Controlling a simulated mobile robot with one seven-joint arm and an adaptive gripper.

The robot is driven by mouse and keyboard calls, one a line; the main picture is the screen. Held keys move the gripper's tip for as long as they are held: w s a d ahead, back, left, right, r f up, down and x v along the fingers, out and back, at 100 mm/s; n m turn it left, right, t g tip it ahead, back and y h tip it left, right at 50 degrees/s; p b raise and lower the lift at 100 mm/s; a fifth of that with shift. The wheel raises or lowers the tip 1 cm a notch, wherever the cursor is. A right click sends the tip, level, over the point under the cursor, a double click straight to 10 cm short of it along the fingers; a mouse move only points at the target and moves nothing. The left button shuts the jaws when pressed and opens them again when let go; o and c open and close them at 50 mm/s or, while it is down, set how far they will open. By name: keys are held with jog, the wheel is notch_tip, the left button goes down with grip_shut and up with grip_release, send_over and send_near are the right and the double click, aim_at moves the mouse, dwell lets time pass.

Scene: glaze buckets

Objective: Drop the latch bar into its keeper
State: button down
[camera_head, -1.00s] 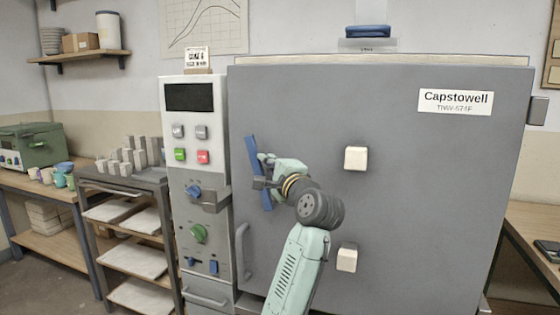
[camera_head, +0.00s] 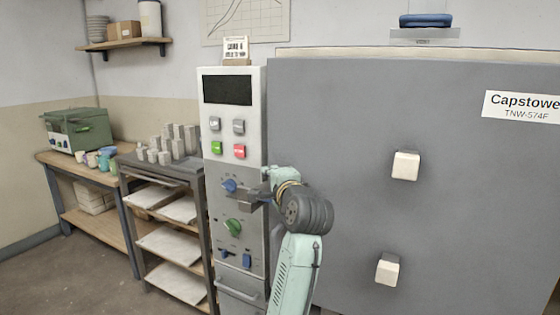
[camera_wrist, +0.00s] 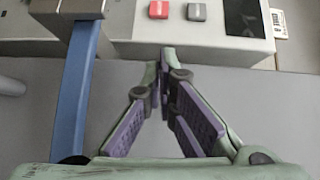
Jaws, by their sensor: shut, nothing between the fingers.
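The blue latch bar (camera_wrist: 74,95) lies nearly level across the kiln door in the wrist view, its far end at the grey keeper (camera_wrist: 68,8) on the control panel. The bar's end meets the keeper; I cannot tell how deep it sits. My gripper (camera_wrist: 163,80) is shut and empty, just above the bar and apart from it. In the head view my gripper (camera_head: 267,175) is in front of the door's left edge, beside the keeper (camera_head: 250,196). My arm hides the bar there.
The control panel (camera_head: 228,130) has buttons, a green knob (camera_head: 233,228) and a blue knob (camera_head: 230,186). Two pale blocks, upper (camera_head: 405,166) and lower (camera_head: 387,270), stick out of the door (camera_head: 345,130). A shelf cart (camera_head: 165,245) stands at the left.

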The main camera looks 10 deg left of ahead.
jog(key=shift+w+a+f+n+g+h+p, duration=0.2)
jog(key=shift+a+f+n+g+h+p, duration=0.3)
jog(key=shift+f+p, duration=0.3)
jog(key=shift+w+a+f+n+g+h+p, duration=0.15)
jog(key=shift+a+f+n+g+h+p, duration=0.15)
jog(key=shift+a+f+n+g+p, duration=0.35)
jog(key=shift+d+f, duration=0.2)
jog(key=s+a+r+b, duration=0.2)
jog(key=s+r, duration=0.4)
jog(key=r, duration=0.5)
jog(key=shift+s+b, duration=0.35)
jog(key=shift+b, duration=0.1)
jog(key=shift+a, duration=0.1)
